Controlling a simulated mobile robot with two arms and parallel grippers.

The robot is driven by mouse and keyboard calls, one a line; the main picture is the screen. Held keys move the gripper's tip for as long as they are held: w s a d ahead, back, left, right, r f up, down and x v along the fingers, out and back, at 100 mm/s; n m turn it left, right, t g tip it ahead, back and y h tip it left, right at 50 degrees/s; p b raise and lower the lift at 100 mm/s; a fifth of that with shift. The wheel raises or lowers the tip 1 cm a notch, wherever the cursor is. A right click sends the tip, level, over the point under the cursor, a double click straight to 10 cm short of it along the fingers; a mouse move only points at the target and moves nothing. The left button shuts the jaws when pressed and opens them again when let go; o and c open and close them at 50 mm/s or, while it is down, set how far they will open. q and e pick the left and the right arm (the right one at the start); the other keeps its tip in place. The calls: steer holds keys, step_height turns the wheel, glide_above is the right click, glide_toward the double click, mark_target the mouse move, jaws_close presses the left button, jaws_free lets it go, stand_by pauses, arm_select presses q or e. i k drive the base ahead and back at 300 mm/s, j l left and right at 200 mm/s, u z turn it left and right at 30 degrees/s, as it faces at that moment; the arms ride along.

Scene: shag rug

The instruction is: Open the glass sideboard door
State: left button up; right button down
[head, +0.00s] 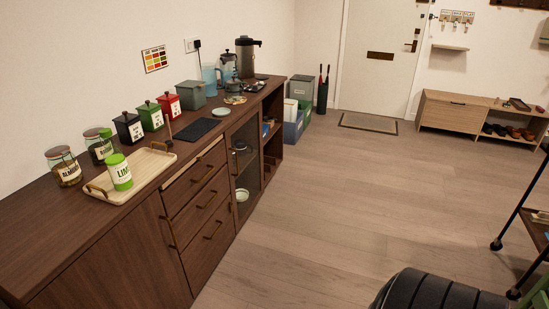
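The dark wood sideboard (100,255) runs along the left wall in the head view. Its glass door (249,168) has a dark frame and sits between a stack of drawers (205,205) and an open shelf section (272,140). The door looks shut, flush with the front. A small handle (234,163) seems to be on its left side. A pale bowl (242,196) shows behind the glass. Neither of my grippers is in view.
Jars, tins, a tray (110,200) and coffee things crowd the sideboard top. Bins (292,125) stand past its far end. The wood floor (320,205) before the door is clear. A dark ribbed object (430,291) and a cart (530,225) are at the right.

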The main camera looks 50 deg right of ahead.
mark_target(257, 109)
steer(key=z, duration=1.35)
steer(key=i+l, duration=0.1)
steer(key=i, duration=0.15)
